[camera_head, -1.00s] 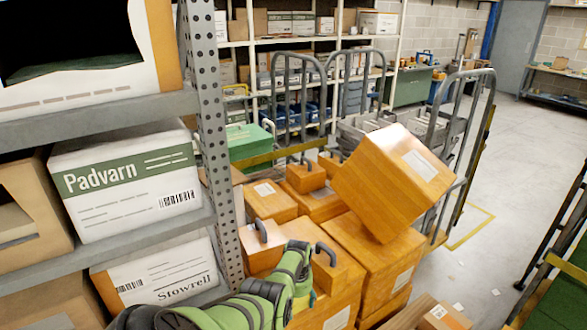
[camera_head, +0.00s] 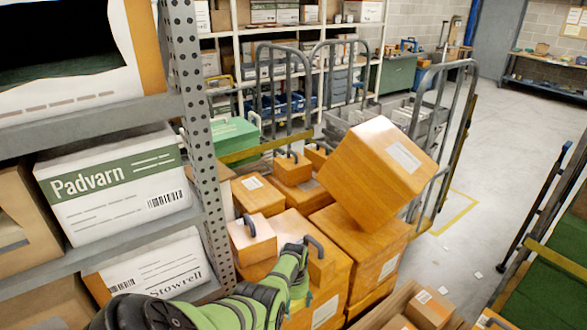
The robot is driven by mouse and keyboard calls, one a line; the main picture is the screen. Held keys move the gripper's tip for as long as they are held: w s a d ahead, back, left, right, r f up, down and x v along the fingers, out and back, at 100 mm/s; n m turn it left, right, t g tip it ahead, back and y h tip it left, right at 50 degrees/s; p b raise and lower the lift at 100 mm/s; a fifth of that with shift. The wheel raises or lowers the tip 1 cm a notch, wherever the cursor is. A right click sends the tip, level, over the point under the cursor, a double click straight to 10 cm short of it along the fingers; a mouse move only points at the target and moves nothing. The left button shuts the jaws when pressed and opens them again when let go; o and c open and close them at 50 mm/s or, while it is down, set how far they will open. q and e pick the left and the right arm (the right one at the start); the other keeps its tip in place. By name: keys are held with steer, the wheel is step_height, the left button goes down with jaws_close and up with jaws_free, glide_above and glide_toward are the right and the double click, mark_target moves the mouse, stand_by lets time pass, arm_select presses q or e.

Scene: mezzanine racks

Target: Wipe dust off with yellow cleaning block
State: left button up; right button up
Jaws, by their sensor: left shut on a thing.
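My left arm comes in from the bottom left, green and black. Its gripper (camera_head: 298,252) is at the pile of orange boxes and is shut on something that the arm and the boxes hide. A dark curved handle (camera_head: 314,243) shows just right of it. An orange block with a dark handle (camera_head: 252,240) sits just left of the gripper, and a similar block (camera_head: 292,168) sits farther back. I cannot tell which thing is the yellow cleaning block. No dust can be made out. My right gripper is not in view.
A large orange box (camera_head: 382,172) rests tilted on the pile. A grey rack post (camera_head: 196,120) and shelf with a Padvarn box (camera_head: 115,185) stand close on the left. An open carton (camera_head: 385,308) is at the bottom. Clear floor (camera_head: 490,170) lies to the right.

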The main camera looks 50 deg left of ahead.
arm_select(q)
steer(key=shift+a+r, duration=0.1)
steer(key=shift+r, duration=2.8)
steer(key=shift+r, duration=1.55)
